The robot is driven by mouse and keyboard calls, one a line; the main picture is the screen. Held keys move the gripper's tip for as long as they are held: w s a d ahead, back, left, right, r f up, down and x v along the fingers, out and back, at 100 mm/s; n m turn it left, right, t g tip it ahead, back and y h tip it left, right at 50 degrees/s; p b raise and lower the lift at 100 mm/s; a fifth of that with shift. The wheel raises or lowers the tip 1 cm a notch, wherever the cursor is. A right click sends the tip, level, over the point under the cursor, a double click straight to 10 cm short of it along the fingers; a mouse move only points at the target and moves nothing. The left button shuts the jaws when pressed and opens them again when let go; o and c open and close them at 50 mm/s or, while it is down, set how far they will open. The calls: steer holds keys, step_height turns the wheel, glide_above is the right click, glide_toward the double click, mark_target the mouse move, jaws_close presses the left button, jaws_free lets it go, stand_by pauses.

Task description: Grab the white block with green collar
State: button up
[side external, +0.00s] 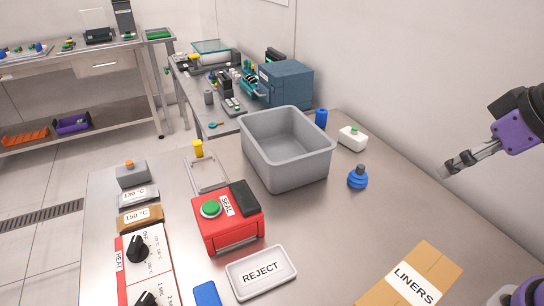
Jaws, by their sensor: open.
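The white block with green collar (352,138) sits on the metal table near the wall, to the right of the grey bin. It is a low white block with a small green part on top. My gripper (446,172) is at the right side of the picture, above the table and apart from the block. Its fingers point left and down. It is open and holds nothing that I can see.
The grey bin (286,172) stands left of the block. A blue cylinder (321,118) is beside it, and a blue knobbed piece (358,178) stands nearer. A liners box (412,282), reject tray (261,272) and red seal unit (230,222) are in front.

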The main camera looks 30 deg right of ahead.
steer(key=shift+w, duration=0.1)
steer(key=n+y, duration=0.1)
steer(key=n, duration=0.1)
glide_above(357, 131)
steer(key=s, duration=0.5)
step_height(357, 131, down, 8)
steer(key=shift+t, duration=0.4)
steer(key=x, duration=0.4)
steer(key=shift+w+d+f, duration=0.15)
steer(key=shift+d, duration=0.15)
steer(key=shift+x, duration=3)
steer(key=shift+w, duration=0.1)
steer(key=c, duration=1.3)
